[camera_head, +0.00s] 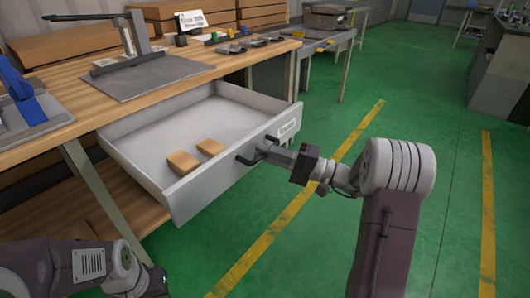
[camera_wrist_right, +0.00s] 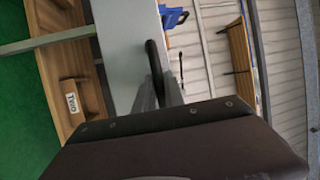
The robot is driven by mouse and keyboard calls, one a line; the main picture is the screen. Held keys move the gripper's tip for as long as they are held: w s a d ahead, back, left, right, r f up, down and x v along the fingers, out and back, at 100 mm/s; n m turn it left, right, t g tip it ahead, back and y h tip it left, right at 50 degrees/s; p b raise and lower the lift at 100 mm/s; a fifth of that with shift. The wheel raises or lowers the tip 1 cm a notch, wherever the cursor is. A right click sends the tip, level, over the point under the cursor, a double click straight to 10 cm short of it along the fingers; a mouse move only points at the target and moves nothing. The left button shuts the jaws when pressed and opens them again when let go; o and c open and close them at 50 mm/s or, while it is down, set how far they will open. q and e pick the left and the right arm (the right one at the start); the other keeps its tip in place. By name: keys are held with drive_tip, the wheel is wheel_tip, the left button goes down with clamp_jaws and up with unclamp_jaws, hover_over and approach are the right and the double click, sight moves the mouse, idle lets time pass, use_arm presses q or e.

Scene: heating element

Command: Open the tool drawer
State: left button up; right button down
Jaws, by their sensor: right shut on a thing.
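The grey tool drawer (camera_head: 186,192) is pulled far out from under the wooden workbench (camera_head: 180,72). Its inside shows in the head view. My right gripper (camera_head: 262,153) is shut on the dark drawer handle (camera_head: 246,160) on the drawer's front. In the right wrist view the handle (camera_wrist_right: 154,62) lies between the fingers (camera_wrist_right: 158,92), with the grey drawer front (camera_wrist_right: 122,50) beside it. A label (camera_head: 287,128) sits on the front near its right end. My left arm shows at the bottom left of the head view, but its gripper is out of frame.
Two small tan blocks (camera_head: 183,162) lie in the drawer. A lower wooden shelf (camera_head: 130,185) is under the drawer. Green floor (camera_head: 300,235) with yellow lines is clear to the right.

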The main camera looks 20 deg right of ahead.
drive_tip(key=c, duration=1.4)
unclamp_jaws()
drive_tip(key=shift+c, duration=0.2)
drive_tip(key=p+v, duration=0.3)
drive_tip(key=v, duration=0.6)
drive_tip(key=shift+f, duration=0.1)
